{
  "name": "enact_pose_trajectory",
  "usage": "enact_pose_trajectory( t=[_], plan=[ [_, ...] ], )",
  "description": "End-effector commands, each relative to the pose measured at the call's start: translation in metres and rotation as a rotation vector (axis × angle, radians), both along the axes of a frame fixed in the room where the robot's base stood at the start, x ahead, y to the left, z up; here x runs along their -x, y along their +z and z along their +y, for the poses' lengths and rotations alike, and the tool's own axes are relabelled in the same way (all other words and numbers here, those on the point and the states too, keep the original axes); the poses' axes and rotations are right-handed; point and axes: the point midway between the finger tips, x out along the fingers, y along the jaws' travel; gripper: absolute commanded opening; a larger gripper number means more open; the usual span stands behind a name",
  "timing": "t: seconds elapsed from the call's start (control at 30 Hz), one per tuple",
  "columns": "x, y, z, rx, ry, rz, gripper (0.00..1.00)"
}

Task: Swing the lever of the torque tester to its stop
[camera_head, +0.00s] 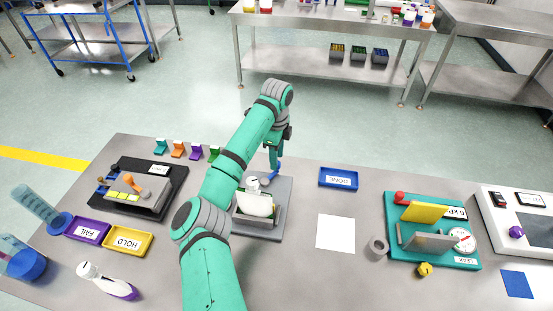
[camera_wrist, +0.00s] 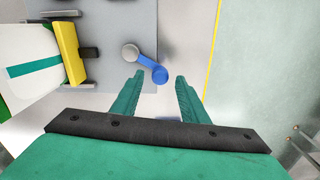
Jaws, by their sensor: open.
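The torque tester's grey base (camera_head: 282,208) stands near the middle of the table, with a white and green item on it. In the wrist view, a grey round pivot (camera_wrist: 130,53) sits at the edge of the base (camera_wrist: 115,20). A short blue lever (camera_wrist: 147,62) runs from it to a rounded blue end. My gripper (camera_wrist: 159,80) is open and empty, with one fingertip on each side of the blue end; contact cannot be told. In the head view my gripper (camera_head: 274,168) points down at the tester's back edge, partly covering the blue lever (camera_head: 279,173).
A blue DONE tray (camera_head: 322,183) lies right of the tester. A white sheet (camera_head: 335,232) and grey ring (camera_head: 378,249) lie farther right, before a teal leak fixture (camera_head: 392,210). Yellow HOLD (camera_head: 148,241) and purple FAIL (camera_head: 104,231) trays lie left.

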Motion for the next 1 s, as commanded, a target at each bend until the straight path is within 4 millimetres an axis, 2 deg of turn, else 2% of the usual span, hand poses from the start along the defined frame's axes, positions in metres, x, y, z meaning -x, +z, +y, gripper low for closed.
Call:
enact_pose_trajectory(
  t=[0.17, 0.47, 0.63, 1.0],
  plan=[
    [-0.0001, -0.0122, -0.0001, 0.0, 0.0, 0.0, 0.4],
    [0.0, -0.0141, -0.0003, 0.0, 0.0, -0.001, 0.4],
    [0.0, -0.014, -0.0004, 0.0, -0.001, -0.001, 0.02],
    [-0.006, -0.0135, -0.0042, 0.001, -0.018, -0.004, 0.0]
  ],
)
